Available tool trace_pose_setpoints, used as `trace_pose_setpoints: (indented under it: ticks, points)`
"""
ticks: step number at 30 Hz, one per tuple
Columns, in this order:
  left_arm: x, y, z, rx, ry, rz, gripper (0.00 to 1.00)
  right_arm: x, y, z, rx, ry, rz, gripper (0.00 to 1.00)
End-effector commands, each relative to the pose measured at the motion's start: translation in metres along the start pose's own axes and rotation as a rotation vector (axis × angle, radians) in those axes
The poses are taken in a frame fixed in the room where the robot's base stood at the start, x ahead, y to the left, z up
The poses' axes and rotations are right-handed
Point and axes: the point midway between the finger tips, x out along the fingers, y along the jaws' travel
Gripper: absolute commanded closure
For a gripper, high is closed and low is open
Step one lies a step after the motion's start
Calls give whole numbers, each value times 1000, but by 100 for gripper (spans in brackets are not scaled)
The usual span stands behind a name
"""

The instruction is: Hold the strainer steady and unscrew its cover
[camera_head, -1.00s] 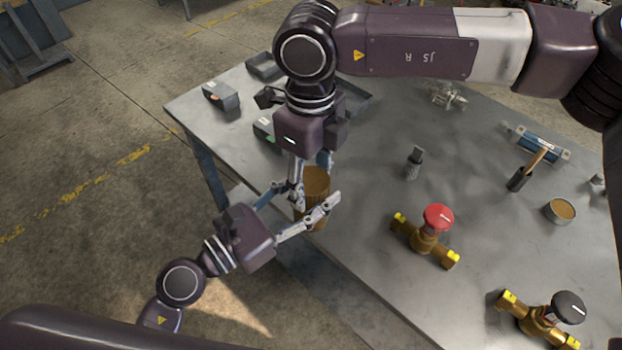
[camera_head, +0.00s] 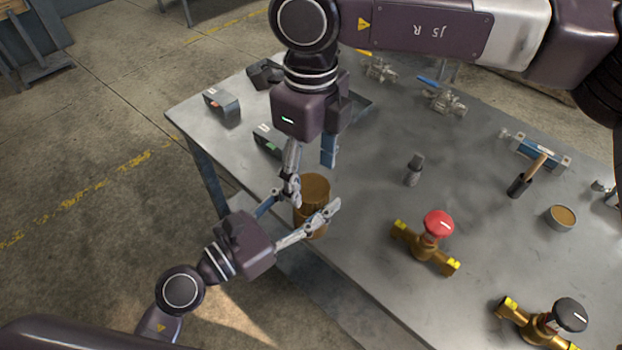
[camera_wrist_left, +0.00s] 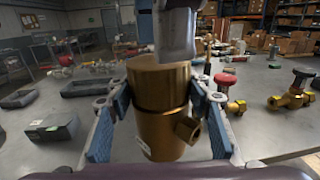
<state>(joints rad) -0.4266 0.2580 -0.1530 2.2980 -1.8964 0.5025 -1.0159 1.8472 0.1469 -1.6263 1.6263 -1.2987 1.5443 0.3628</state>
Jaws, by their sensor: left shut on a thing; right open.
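The strainer (camera_head: 312,222) is a brass cylinder standing near the left edge of the metal table. Its round cover (camera_head: 315,186) is on top; a short side outlet shows on the strainer body (camera_wrist_left: 160,135) in the left wrist view. My left gripper (camera_head: 306,217) is shut around the strainer body, one finger on each side. My right gripper (camera_head: 311,182) is above and just behind the cover, fingers pointing down and spread apart. One of its fingers (camera_wrist_left: 176,35) hangs over the cover in the left wrist view. Whether it touches the cover I cannot tell.
A red-handled brass valve (camera_head: 437,232) and a black-handled one (camera_head: 550,322) stand to the right. Grey boxes (camera_head: 222,105) are at the back left.

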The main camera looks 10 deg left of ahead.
Motion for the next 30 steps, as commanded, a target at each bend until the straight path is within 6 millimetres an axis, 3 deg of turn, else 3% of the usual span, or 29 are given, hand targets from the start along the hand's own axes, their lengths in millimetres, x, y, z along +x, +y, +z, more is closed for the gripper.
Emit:
trace_pose_setpoints:
  ticks: [17, 22, 30]
  points:
    - [0, 0, 3, 1, -6, 1, 100, -32, 0, 1, 538, 3, 5, 39]
    - [0, 0, 3, 1, -6, 1, 100, -17, 0, 0, 559, 6, 6, 39]
    - [0, 0, 3, 1, -6, 1, 100, 25, 0, 0, 558, 6, 6, 39]
